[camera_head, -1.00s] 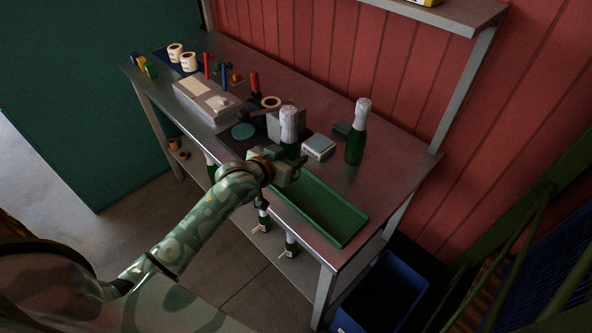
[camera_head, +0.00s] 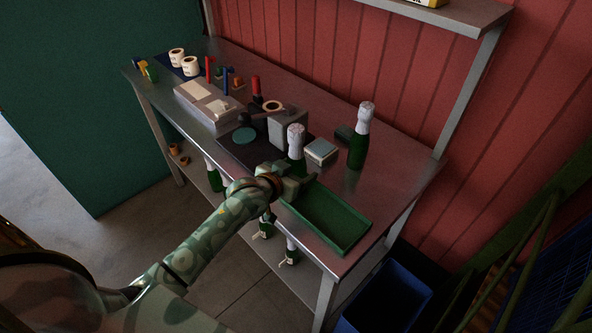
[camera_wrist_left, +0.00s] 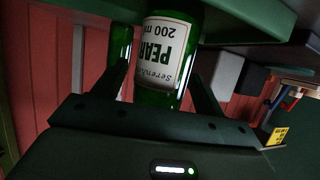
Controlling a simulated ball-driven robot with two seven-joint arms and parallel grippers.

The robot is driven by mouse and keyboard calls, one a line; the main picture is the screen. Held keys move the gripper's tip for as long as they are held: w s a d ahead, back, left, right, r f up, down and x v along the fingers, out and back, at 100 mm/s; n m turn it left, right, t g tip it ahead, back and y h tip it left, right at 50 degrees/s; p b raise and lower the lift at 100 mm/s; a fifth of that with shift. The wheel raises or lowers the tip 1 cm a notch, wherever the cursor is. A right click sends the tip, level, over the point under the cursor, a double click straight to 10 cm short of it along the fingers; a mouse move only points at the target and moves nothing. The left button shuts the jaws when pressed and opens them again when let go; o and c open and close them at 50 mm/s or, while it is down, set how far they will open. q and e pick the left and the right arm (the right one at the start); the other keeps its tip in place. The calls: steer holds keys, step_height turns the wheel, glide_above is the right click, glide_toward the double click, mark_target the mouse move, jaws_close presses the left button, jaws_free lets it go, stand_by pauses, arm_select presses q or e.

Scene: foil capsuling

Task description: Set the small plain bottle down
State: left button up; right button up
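The small bottle (camera_head: 296,142) is green glass with a white foil-like top and stands upright at the near side of the table, behind the green tray. In the left wrist view its label (camera_wrist_left: 172,50) shows upside down and reads "PEAR" and "200 ml". My left gripper (camera_head: 298,184) is around the bottle's body, a finger on each side, and appears shut on it. The gripper hides the bottle's foot in the head view, so I cannot tell whether it touches the surface. My right gripper is out of view.
The green tray (camera_head: 345,246) lies close in front. A taller white-topped bottle (camera_head: 360,137) stands to the right, beyond a small pale-topped box (camera_head: 321,152). A grey block (camera_head: 286,130) is close behind. Bare tabletop (camera_head: 390,182) lies to the right.

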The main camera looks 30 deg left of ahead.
arm_select(q)
steer(key=shift+r, duration=0.1)
steer(key=shift+s+r, duration=0.15)
steer(key=shift+s, duration=0.1)
steer(key=p+v, duration=0.2)
steer(key=v, duration=0.9)
steer(key=shift+s+p, duration=0.25)
steer(key=shift+p, duration=0.15)
